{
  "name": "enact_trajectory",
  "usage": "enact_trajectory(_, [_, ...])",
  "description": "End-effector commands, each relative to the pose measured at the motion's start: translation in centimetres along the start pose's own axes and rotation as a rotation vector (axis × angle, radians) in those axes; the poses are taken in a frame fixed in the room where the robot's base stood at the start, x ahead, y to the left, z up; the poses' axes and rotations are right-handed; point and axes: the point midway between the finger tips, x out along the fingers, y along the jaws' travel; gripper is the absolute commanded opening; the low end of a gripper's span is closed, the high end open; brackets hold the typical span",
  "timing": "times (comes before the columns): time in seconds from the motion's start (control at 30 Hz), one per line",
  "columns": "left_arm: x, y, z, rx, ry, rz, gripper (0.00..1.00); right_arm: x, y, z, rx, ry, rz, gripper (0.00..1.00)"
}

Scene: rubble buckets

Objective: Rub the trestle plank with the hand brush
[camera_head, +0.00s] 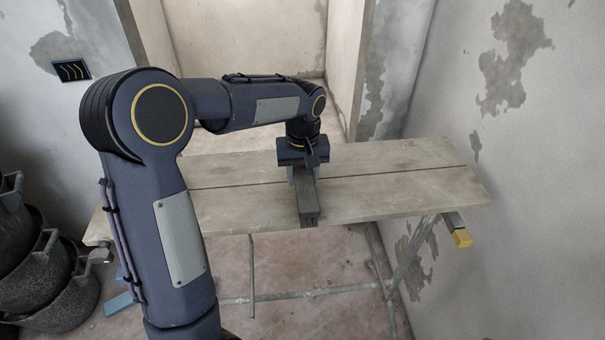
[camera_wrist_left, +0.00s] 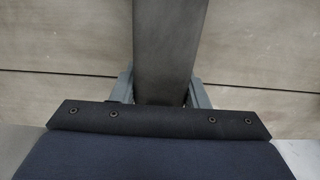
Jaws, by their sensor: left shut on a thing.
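The trestle plank (camera_head: 400,183) is a pale, worn wooden top of two boards with a dark seam, lying level across metal trestle legs. My left gripper (camera_head: 303,172) points down over the middle of the plank and is shut on the hand brush (camera_head: 308,205), a dark grey bar that lies across the front board toward its near edge. In the left wrist view the brush (camera_wrist_left: 168,45) runs between the two grey fingers, with the plank (camera_wrist_left: 65,45) and its seam below. The bristles are hidden, so I cannot tell for sure whether they touch the wood. My right gripper is out of view.
Dark buckets (camera_head: 62,290) are stacked on the floor at the left. Metal trestle legs (camera_head: 405,258) stand under the plank, with a yellow-capped bar end (camera_head: 461,238) at the right. A peeling wall rises close on the right. The plank's right part is bare.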

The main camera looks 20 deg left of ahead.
Motion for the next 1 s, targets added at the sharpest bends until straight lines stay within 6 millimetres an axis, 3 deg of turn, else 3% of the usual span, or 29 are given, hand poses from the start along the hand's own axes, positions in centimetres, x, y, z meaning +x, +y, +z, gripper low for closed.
enact_trajectory(1.0, [1.1,-0.3,0.0,-0.001,0.001,0.000,0.14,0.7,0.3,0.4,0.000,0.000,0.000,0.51])
